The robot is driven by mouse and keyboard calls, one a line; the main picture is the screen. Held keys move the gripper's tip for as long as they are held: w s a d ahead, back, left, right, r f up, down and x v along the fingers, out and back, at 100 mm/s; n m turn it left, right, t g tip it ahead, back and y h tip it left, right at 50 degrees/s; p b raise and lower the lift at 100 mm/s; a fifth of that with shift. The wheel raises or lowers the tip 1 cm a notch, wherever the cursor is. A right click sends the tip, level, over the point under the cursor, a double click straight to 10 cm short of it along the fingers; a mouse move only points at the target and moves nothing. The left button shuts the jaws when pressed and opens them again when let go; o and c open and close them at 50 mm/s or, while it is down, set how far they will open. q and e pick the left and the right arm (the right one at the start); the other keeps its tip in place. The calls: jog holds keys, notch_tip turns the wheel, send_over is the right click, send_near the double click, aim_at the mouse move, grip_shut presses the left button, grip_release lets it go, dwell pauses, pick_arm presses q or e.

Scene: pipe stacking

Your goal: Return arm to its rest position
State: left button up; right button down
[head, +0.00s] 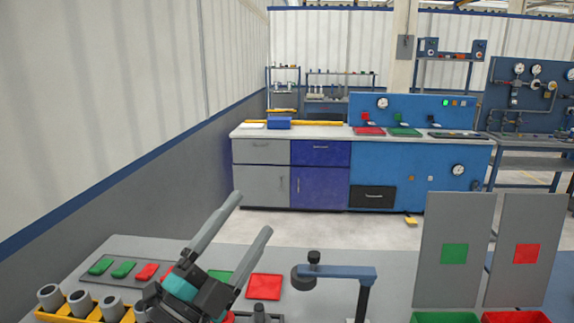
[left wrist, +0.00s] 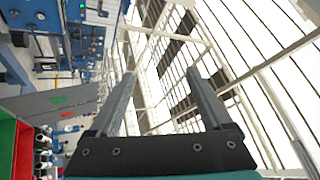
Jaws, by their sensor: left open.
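My left gripper (head: 253,213) reaches in over the near grey table (head: 390,272) at the lower middle of the head view. Its two long grey fingers are spread apart and point up and to the right, with nothing between them. In the left wrist view the fingers (left wrist: 160,75) are also apart and empty, with the ceiling beams behind them. My right gripper is in neither view. Grey pipe pieces (head: 80,301) stand in a yellow rack (head: 62,314) at the lower left, partly cut off by the picture edge.
Green pieces (head: 101,267) and a red piece (head: 147,271) lie on the table. A red tray (head: 265,286) lies right of my gripper, beside a blue-armed stand (head: 340,272). Green (head: 445,318) and red (head: 517,317) bins stand at right before upright panels. A wall (head: 110,120) runs along the left.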

pick_arm(q)
jog(key=a+f+n+g+y, duration=0.1)
jog(key=a+f+n+y, duration=0.7)
jog(key=f+n+y, duration=0.25)
jog(key=s+a+f+n+g+y, duration=0.1)
jog(key=s+a+f+n+g, duration=0.15)
jog(key=f, duration=0.35)
jog(key=s+a+f+n+g+y, duration=0.1)
jog(key=s+f+n+g+y, duration=0.1)
jog(key=s+f+n+g, duration=0.3)
jog(key=s+d+f+g+h, duration=0.1)
jog(key=s+d+f+g, duration=0.1)
jog(key=s+f+g, duration=0.9)
jog(key=s+f+t, duration=0.1)
jog(key=s+f, duration=0.2)
jog(key=f, duration=0.9)
jog(key=s+f+t, duration=0.1)
jog(key=s+f, duration=0.2)
jog(key=f, duration=0.9)
jog(key=s+a+f+g, duration=0.1)
jog(key=s+a+f, duration=0.2)
jog(key=s+f, duration=0.9)
jog(key=s, duration=0.2)
jog(key=shift+s+a+f, duration=0.15)
jog(key=shift+s+f, duration=0.15)
jog(key=shift+s, duration=0.1)
